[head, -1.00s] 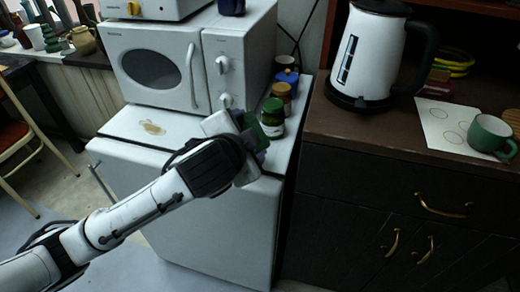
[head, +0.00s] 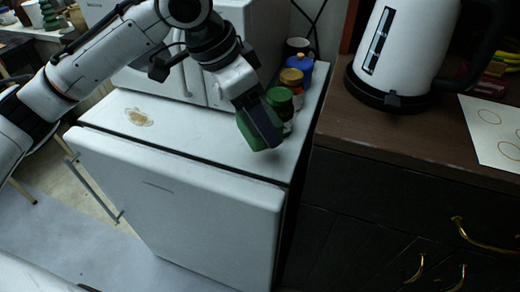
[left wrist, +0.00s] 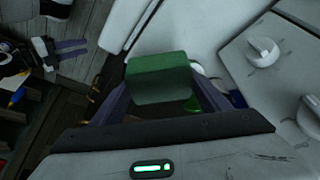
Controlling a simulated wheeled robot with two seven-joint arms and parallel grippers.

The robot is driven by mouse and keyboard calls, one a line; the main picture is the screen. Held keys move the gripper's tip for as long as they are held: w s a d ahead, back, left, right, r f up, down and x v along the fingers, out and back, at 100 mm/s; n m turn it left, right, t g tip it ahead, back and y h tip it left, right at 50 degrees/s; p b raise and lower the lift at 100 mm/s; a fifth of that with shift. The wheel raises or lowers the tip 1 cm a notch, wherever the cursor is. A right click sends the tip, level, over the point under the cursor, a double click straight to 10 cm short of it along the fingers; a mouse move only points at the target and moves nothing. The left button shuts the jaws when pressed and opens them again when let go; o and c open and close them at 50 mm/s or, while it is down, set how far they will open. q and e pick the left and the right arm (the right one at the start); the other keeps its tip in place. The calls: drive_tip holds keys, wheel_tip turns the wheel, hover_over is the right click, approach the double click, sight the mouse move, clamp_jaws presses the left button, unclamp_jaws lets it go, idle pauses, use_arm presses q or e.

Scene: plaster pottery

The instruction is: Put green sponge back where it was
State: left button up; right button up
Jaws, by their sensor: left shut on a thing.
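The green sponge (head: 246,130) is between the fingers of my left gripper (head: 262,127), low over the white fridge top (head: 200,139), near its front right corner. In the left wrist view the sponge (left wrist: 160,78) is a green block held between the two dark fingers. A finger covers part of it in the head view, and I cannot tell whether it touches the fridge top. A jar with a green lid (head: 279,97) stands right behind the gripper. My right gripper (left wrist: 72,48) shows small and dark at the left of the left wrist view.
An orange-lidded jar (head: 291,78), a blue pot (head: 300,67) and a dark mug (head: 298,46) stand behind. A white microwave (head: 150,78) is at the back. A kettle (head: 405,50) stands on the brown counter (head: 400,140). The fridge top's left part is clear apart from a stain (head: 139,117).

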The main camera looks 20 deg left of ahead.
sight(244, 127)
use_arm(q)
wheel_tip(244, 127, down, 8)
drive_tip(key=shift+r+b, duration=0.15)
drive_tip(key=shift+b, duration=0.45)
drive_tip(key=o, duration=0.8)
drive_tip(key=shift+r, duration=0.15)
drive_tip(key=p+v, duration=0.2)
drive_tip(key=v, duration=1)
drive_tip(key=shift+d, duration=0.1)
